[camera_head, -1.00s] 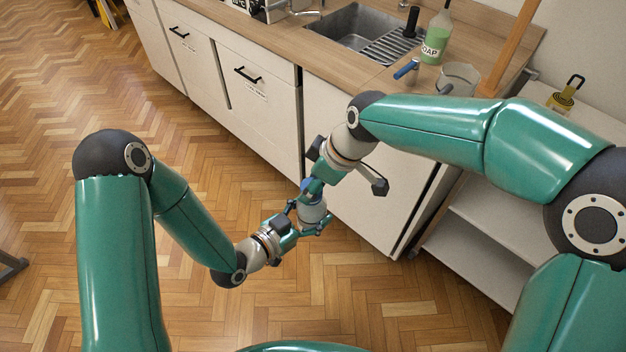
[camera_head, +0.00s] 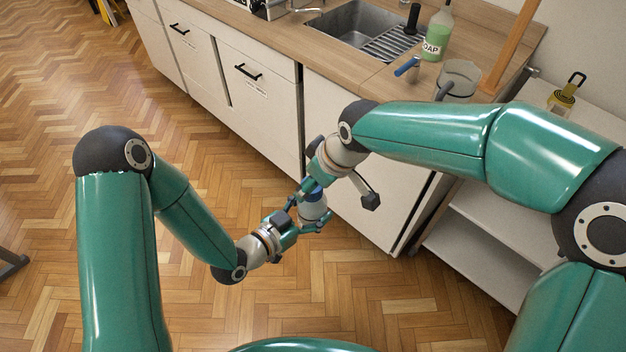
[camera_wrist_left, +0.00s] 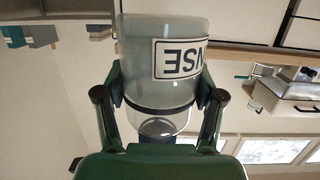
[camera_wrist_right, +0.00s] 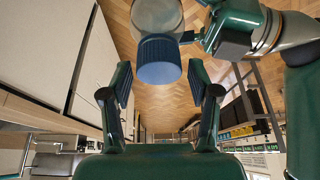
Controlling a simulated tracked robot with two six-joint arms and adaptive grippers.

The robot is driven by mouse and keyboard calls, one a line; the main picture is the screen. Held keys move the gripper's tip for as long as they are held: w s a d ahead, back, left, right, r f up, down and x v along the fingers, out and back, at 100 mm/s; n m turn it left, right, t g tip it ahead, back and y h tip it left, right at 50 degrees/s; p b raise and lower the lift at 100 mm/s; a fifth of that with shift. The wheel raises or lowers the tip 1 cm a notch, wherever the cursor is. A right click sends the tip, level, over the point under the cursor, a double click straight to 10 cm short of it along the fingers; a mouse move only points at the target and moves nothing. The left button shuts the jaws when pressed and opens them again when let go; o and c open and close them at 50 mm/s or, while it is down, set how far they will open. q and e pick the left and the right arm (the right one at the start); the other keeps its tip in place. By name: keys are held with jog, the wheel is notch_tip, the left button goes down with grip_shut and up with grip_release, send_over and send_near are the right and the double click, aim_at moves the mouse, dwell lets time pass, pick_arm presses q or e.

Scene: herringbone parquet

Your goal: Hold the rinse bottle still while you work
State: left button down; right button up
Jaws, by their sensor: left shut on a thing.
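The rinse bottle (camera_head: 313,209) is a pale, translucent bottle with a blue cap, held above the floor in front of the cabinets. My left gripper (camera_head: 311,223) is shut around its body. In the left wrist view the bottle (camera_wrist_left: 145,60) sits between the two fingers, and its label shows the inverted letters "NSE". My right gripper (camera_head: 312,186) is at the cap end, above the bottle. In the right wrist view the blue cap (camera_wrist_right: 159,60) lies just beyond and between the spread fingers of my right gripper (camera_wrist_right: 161,85), with a gap on each side.
The counter has a sink (camera_head: 355,25), a green soap bottle (camera_head: 437,32), a blue-handled tool (camera_head: 407,66) and a clear container (camera_head: 460,78). A yellow-tagged item (camera_head: 563,98) stands on the white shelf unit at right. The parquet around the grippers is clear.

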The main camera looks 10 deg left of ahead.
jog(key=shift+o, duration=0.7)
jog(key=shift+r, duration=2.25)
jog(key=shift+c, duration=0.2)
